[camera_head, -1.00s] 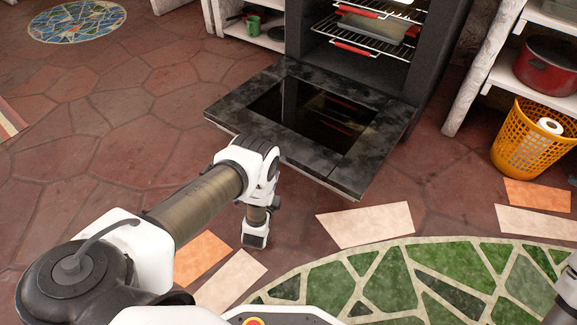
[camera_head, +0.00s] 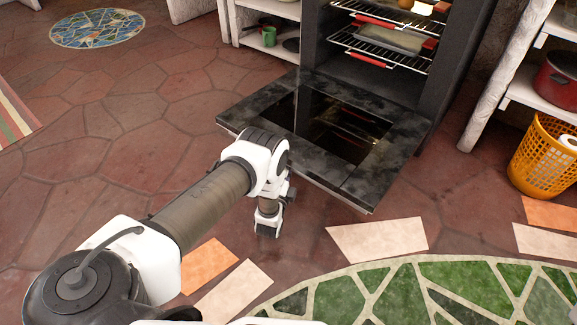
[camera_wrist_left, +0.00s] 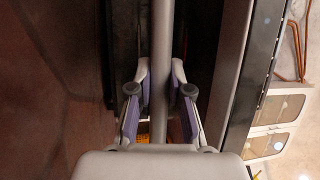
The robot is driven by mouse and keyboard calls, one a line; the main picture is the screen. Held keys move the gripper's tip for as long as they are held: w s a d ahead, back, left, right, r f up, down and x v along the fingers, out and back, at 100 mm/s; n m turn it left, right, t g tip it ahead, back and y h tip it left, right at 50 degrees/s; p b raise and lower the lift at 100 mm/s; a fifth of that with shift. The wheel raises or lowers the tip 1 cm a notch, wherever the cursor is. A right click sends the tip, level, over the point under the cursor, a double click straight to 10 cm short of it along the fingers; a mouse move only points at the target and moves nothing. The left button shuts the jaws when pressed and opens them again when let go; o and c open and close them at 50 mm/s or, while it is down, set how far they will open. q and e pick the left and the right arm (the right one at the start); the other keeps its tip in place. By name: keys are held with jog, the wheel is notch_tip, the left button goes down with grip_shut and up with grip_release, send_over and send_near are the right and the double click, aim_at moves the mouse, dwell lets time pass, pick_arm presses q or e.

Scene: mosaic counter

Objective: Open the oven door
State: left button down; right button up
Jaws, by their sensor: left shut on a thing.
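The oven door (camera_head: 392,165) is dark and marbled with a glass pane. It is swung down to about level in front of the oven (camera_head: 318,40), whose inside is exposed. My left arm reaches to the door's near edge in the head view, where the fingers are hidden. In the left wrist view my left gripper (camera_wrist_left: 160,95) is shut on the door's grey bar handle (camera_wrist_left: 163,30), which runs between the fingers. My right gripper is not in view.
Wire racks (camera_head: 385,48) with red-edged fronts sit in the oven. An orange basket (camera_head: 540,158) stands by the white shelf (camera_head: 487,100) at right. Loose tiles (camera_head: 377,240) and a green mosaic (camera_head: 440,290) lie in front.

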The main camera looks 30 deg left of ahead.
pick_arm(q)
jog(key=shift+m+g, duration=0.4)
jog(key=shift+g, duration=0.3)
notch_tip(320, 180, up, 8)
jog(key=p, duration=0.9)
jog(key=shift+s+f, duration=0.1)
jog(key=shift+f, duration=0.3)
jog(key=c, duration=1.1)
grip_release()
jog(key=shift+s, duration=0.1)
jog(key=v, duration=1.2)
jog(key=shift+a, duration=0.2)
